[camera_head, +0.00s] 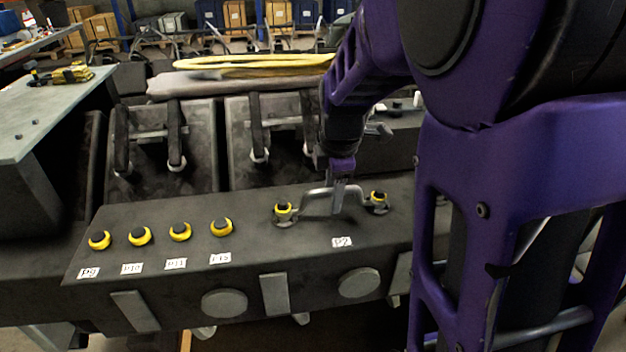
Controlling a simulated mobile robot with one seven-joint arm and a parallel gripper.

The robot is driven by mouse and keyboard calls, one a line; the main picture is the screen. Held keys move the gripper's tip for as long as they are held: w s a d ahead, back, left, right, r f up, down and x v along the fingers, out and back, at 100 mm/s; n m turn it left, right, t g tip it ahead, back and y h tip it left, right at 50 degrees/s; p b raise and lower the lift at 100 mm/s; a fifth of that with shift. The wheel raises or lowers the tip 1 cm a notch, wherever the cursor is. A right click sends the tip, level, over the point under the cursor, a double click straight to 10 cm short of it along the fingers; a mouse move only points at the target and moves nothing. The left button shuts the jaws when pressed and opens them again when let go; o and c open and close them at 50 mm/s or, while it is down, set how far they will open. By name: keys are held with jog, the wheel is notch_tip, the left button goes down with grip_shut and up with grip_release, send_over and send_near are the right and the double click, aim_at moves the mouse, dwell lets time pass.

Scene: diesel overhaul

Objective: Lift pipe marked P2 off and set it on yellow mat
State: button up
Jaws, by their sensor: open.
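The pipe (318,194) is a short grey bent tube on the dark engine block, behind a white label that seems to read P2 (342,242). Its two ends sit at fittings with yellow rings and dark caps. My gripper (340,190) points down at the right part of the pipe's raised middle, with its fingertips at the tube. It is open; the fingers hide a little of the pipe. No flat yellow mat can be made out for sure; a long yellow thing (255,62) lies over a grey bundle behind the engine.
Several yellow-ringed fittings (180,232) with labels stand left of the pipe. Dark upright brackets (175,135) rise behind it. A grey bench (45,110) at the left carries a small yellow item (72,74). My purple arm blocks the right side.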

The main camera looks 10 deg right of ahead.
grip_shut()
dwell(1.4)
